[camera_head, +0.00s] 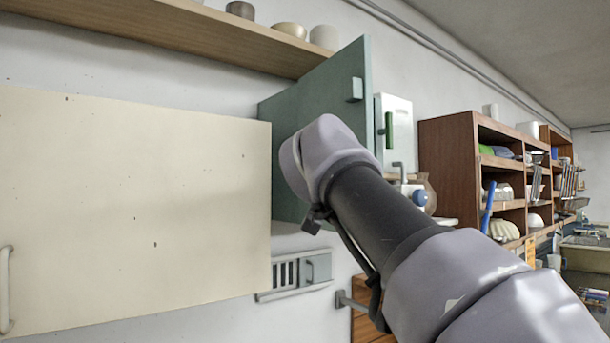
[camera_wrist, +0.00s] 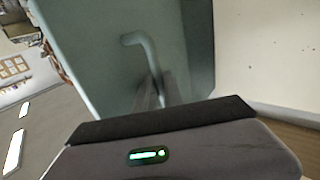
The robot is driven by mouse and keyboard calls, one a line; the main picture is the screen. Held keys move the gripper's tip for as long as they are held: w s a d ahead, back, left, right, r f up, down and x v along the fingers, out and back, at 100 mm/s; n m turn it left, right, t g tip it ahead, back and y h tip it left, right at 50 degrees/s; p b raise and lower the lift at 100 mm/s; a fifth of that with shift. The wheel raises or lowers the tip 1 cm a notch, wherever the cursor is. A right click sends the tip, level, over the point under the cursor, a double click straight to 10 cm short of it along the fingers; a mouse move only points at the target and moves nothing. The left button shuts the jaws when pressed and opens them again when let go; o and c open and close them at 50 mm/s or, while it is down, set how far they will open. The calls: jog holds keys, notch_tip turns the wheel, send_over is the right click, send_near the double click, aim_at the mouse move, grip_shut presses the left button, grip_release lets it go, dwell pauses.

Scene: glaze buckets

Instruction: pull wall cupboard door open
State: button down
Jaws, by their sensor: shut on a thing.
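The teal wall cupboard door (camera_head: 335,85) is in the middle of the head view, below a wooden shelf. A short teal handle part (camera_head: 355,88) shows near its upper right edge. In the wrist view the teal door (camera_wrist: 95,50) fills the upper middle, and its bent bar handle (camera_wrist: 140,42) runs down to my gripper (camera_wrist: 160,92). My fingers are shut on this handle. In the head view my wrist hides the fingers and the lower door. I cannot tell exactly how far the door stands open.
A large cream panel (camera_head: 135,200) with a pale handle (camera_head: 5,290) stands at the left, close to the teal cupboard. A wooden shelf (camera_head: 200,35) with pots is above. A white box (camera_head: 393,125) and brown shelving (camera_head: 447,165) are to the right.

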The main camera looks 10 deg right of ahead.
jog(key=shift+d+f, duration=0.1)
jog(key=shift+f, duration=0.15)
jog(key=c, duration=1.5)
grip_release()
jog(key=shift+w, duration=0.15)
jog(key=shift+o, duration=0.2)
jog(key=shift+r, duration=0.1)
